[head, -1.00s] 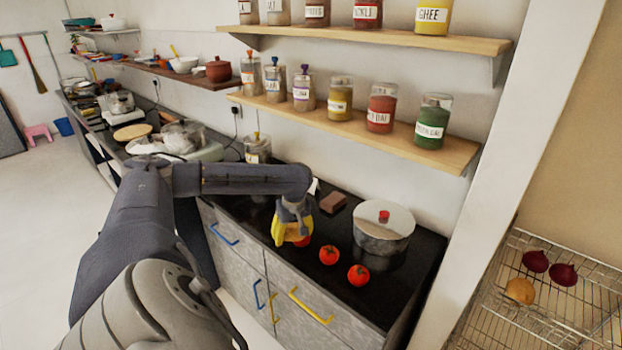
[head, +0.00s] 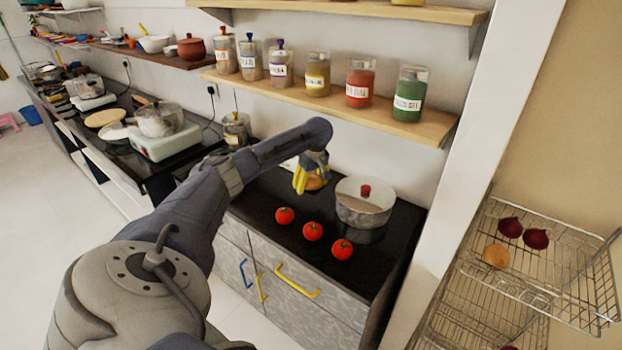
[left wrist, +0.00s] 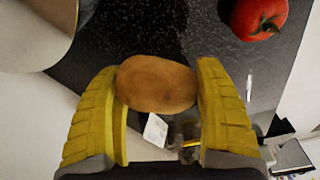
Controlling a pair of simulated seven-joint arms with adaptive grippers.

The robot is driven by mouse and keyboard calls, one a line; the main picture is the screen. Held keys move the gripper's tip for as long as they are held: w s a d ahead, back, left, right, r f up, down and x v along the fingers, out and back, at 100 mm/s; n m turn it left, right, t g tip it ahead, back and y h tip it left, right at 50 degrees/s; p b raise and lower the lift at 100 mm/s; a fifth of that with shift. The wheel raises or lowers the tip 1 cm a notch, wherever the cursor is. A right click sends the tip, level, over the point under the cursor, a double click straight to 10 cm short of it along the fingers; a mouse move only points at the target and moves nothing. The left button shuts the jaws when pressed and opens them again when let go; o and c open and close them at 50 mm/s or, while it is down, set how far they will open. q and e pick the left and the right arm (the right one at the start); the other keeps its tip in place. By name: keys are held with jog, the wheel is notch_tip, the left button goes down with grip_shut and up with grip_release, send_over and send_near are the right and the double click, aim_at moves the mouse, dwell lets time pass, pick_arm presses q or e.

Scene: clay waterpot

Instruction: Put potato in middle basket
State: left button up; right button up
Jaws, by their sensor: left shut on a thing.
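A brown potato (left wrist: 157,84) is between the two yellow fingers of my left gripper (left wrist: 158,72), touching both. In the head view the left gripper (head: 305,177) holds the potato (head: 318,182) over the black counter, left of the steel pot. My right gripper is not in view. Wire baskets stand at the right. The upper visible basket (head: 560,264) holds two onions (head: 523,233) and a round tan potato-like item (head: 496,256). Another wire basket (head: 470,300) shows below it, partly cut off by the frame; I cannot tell which is the middle one.
Several red tomatoes (head: 312,231) lie along the counter (head: 290,259) front. A lidded pot (head: 363,207) stands at the counter's right end. A white wall edge (head: 477,150) separates the counter from the baskets. A shelf of jars (head: 330,113) hangs above.

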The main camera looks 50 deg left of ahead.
aim_at(310, 201)
pick_arm(q)
jog(key=shift+f, duration=0.8)
notch_tip(310, 201, down, 4)
jog(key=shift+f, duration=0.1)
jog(key=shift+w+f, duration=0.2)
jog(key=shift+f, duration=0.4)
jog(key=o, duration=1.4)
jog(key=shift+f, duration=0.1)
jog(key=shift+c, duration=0.2)
jog(key=shift+o, duration=0.2)
jog(key=shift+s+d+r, duration=0.1)
jog(key=shift+d+r, duration=0.1)
jog(key=shift+r, duration=1.1)
jog(key=shift+d+r, duration=0.2)
jog(key=shift+r, duration=1.05)
jog(key=shift+s+d+r, duration=0.1)
jog(key=shift+d+r, duration=0.1)
jog(key=shift+r, duration=1.1)
